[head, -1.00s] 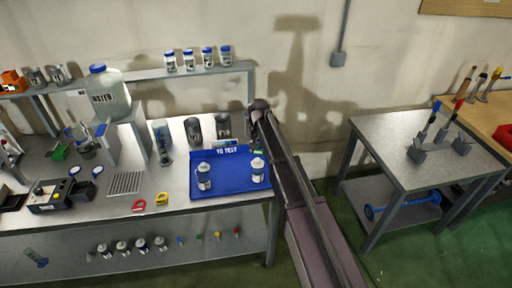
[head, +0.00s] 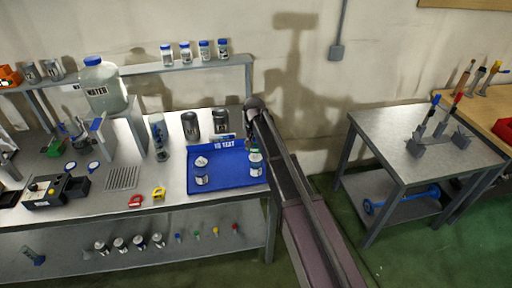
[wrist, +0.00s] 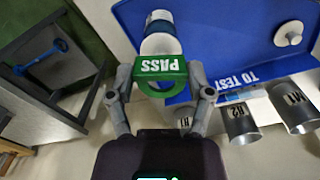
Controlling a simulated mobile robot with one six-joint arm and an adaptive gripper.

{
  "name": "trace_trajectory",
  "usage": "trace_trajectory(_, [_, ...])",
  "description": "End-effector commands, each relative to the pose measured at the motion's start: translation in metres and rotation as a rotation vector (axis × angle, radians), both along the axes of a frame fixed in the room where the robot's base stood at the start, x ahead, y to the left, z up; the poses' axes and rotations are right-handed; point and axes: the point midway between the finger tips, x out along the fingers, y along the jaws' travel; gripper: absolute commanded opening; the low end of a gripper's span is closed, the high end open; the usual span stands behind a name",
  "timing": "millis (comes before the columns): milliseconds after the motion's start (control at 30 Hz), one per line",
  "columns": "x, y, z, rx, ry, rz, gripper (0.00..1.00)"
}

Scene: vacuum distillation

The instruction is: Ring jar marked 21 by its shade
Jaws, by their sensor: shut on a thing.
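My gripper (wrist: 160,90) is shut on a green ring marked PASS (wrist: 160,67). A white jar with a blue lower end (wrist: 159,38) shows right behind the ring in the wrist view. In the head view the green ring (head: 255,157) overlaps the upper part of this right-hand jar (head: 256,168). I cannot tell whether the ring is around the jar or just above it. A second white-topped jar (head: 201,173) stands at the left of the blue TO TEST tray (head: 228,184); its top shows in the wrist view (wrist: 289,33). The number 21 is not readable on either jar.
A red ring (head: 136,200) and a yellow ring (head: 158,194) lie on the bench left of the tray. Dark cans (head: 190,126) stand behind the tray, marked M1 (wrist: 292,106) and H2 (wrist: 240,124) in the wrist view. A side table (head: 430,140) stands right.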

Motion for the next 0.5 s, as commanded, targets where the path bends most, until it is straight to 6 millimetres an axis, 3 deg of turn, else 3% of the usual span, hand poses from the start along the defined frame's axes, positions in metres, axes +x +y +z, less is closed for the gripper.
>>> trace_trajectory(500, [0.000,0.001,-0.024,0.000,0.000,0.001,0.42])
